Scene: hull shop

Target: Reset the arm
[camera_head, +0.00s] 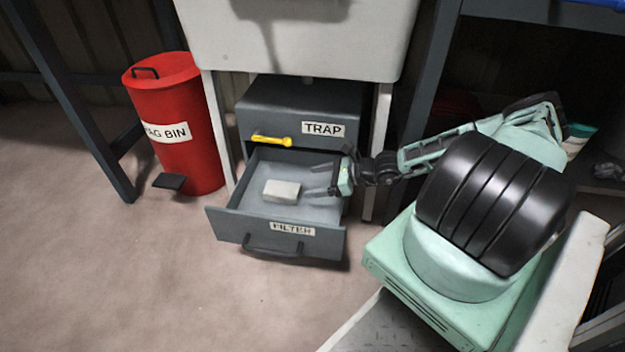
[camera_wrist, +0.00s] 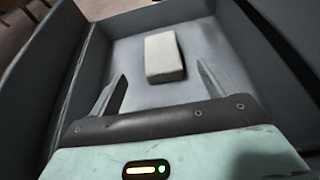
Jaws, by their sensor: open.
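My gripper (camera_head: 315,180) is at the right side of the open lower drawer, over its inside, with its fingers pointing left. In the wrist view my gripper (camera_wrist: 163,88) is open and empty, its two fingers apart. A pale rectangular block (camera_head: 282,192) lies on the drawer floor just beyond the fingertips. It also shows in the wrist view (camera_wrist: 164,56), apart from both fingers. The drawer labelled FILTER (camera_head: 225,224) is pulled out. My arm reaches in from the right.
The TRAP drawer (camera_head: 345,112) above is shut, with a yellow handle-like piece (camera_head: 271,140) at its front. A red bin (camera_head: 190,140) with a pedal stands left. A white basin-like body (camera_head: 300,45) overhangs the drawers. Dark posts flank them. Floor (camera_head: 110,270) at front left is clear.

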